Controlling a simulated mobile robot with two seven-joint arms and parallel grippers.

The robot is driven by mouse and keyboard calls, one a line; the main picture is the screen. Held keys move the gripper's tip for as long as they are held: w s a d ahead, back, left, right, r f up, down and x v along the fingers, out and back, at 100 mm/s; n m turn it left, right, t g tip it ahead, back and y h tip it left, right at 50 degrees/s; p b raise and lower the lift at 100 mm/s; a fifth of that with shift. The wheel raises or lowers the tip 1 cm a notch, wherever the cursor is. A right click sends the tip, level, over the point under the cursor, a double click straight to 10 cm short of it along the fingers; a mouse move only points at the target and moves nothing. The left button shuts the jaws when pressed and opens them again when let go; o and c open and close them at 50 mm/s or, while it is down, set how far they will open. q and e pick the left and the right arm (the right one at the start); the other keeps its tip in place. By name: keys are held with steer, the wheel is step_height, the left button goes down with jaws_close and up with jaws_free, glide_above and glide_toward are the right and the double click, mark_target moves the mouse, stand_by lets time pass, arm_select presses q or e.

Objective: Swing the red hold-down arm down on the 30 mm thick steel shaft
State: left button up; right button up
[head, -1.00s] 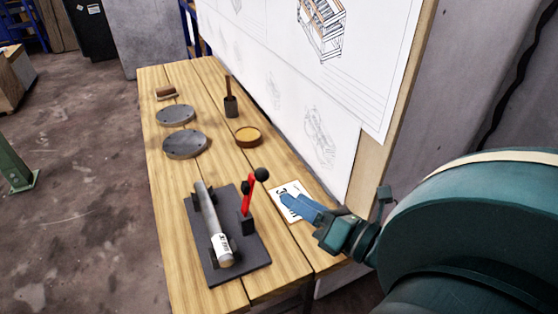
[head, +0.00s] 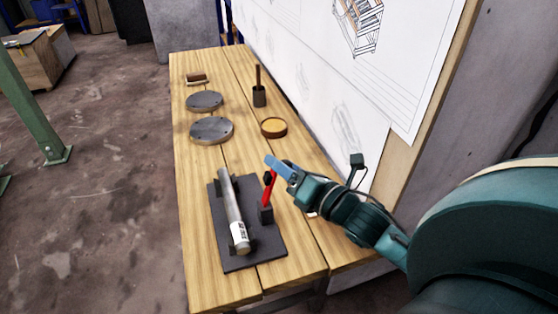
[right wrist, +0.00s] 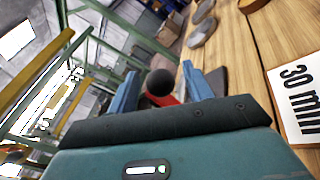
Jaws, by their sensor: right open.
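The steel shaft (head: 230,198) lies in supports on a dark base plate (head: 268,250), with a white label at its near end. The red hold-down arm (head: 268,190) stands raised to the right of the shaft, on a dark block. In the head view my right gripper (head: 272,162) is at the arm's upper end and hides its knob. In the right wrist view the black ball knob (right wrist: 160,82) shows between the two blue fingers of the open right gripper, with red arm just below it. Contact with the fingers cannot be told. My left gripper is not in view.
A white card reading 30 mm (right wrist: 298,95) lies on the wooden table (head: 205,285). Two grey discs (head: 211,130) (head: 204,101), a yellow-topped round dish (head: 273,127), a dark holder (head: 259,97) and a small brown block (head: 196,79) stand farther back. A drawing board (head: 400,110) borders the right.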

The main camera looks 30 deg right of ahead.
steer(key=shift+w+a, duration=0.2)
steer(key=shift+w, duration=0.75)
steer(key=shift+c, duration=0.4)
steer(key=shift+f, duration=0.15)
jaws_close()
